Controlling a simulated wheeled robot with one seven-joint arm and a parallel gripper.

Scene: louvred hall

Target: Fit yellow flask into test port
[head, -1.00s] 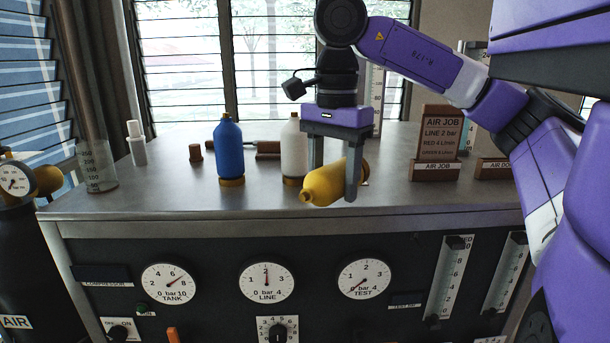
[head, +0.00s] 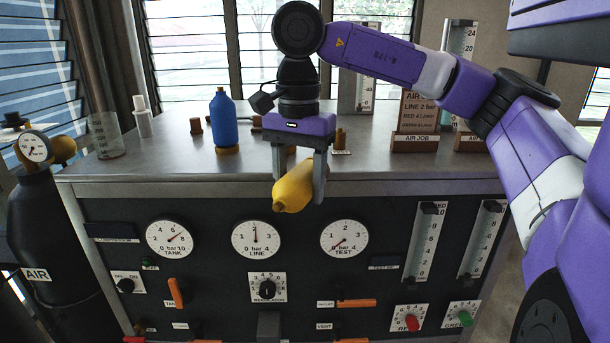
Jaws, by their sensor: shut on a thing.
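The yellow flask (head: 294,187) is held tilted between the two grey fingers of my gripper (head: 300,183), with its narrow neck pointing down and toward the camera. It hangs near the bench's front edge, clear of the panel's dials. A small brass fitting (head: 340,138) with a label stands on the bench top behind and right of my gripper. I cannot read the label, so I cannot tell whether it is the test port.
A blue flask (head: 223,120) stands on a round brown base at left on the grey bench (head: 180,168). An AIR JOB sign (head: 418,115) stands at right. A glass cylinder (head: 105,135) is at far left. The front panel (head: 200,280) carries dials, knobs and orange levers.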

